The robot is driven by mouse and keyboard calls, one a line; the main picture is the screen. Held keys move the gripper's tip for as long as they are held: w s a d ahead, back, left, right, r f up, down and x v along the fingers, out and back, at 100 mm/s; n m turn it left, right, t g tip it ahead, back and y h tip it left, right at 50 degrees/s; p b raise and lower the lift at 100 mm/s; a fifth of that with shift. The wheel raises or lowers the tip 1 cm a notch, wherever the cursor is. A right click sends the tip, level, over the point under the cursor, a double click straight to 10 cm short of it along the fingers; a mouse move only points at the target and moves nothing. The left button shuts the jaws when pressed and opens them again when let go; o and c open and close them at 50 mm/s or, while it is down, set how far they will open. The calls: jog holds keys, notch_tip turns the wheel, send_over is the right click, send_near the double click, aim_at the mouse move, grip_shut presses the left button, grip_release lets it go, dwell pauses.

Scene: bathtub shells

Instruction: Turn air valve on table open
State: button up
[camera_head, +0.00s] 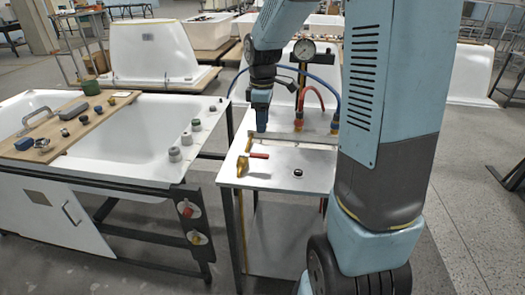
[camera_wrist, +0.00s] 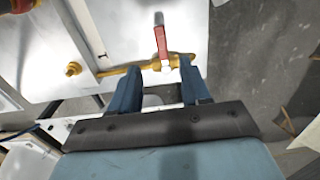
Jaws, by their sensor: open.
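The air valve (camera_head: 242,166) is a brass fitting at the left edge of the small white table (camera_head: 318,175) in the head view. Its red lever (camera_head: 259,155) points right, across the table. In the wrist view the brass valve body (camera_wrist: 172,63) lies along a brass pipe, and the red lever (camera_wrist: 160,42) stands crosswise to it. My gripper (camera_head: 261,128) points down above the table, behind the valve in the head view. In the wrist view its two blue fingers (camera_wrist: 161,82) are apart, with nothing visible held between them. The valve lies just beyond the fingertips; contact cannot be told.
A pressure gauge (camera_head: 304,49), a red hose (camera_head: 314,91) and a blue hose (camera_head: 338,86) are at the table's back. A black round part (camera_head: 298,173) lies on the table. A bathtub shell (camera_head: 140,130) with a wooden board (camera_head: 75,125) stands left. Floor is open at right.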

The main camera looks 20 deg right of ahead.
aim_at(262, 155)
notch_tip(262, 155, down, 11)
jog(key=shift+f, duration=0.2)
dwell(0.4)
grip_shut()
dwell(0.5)
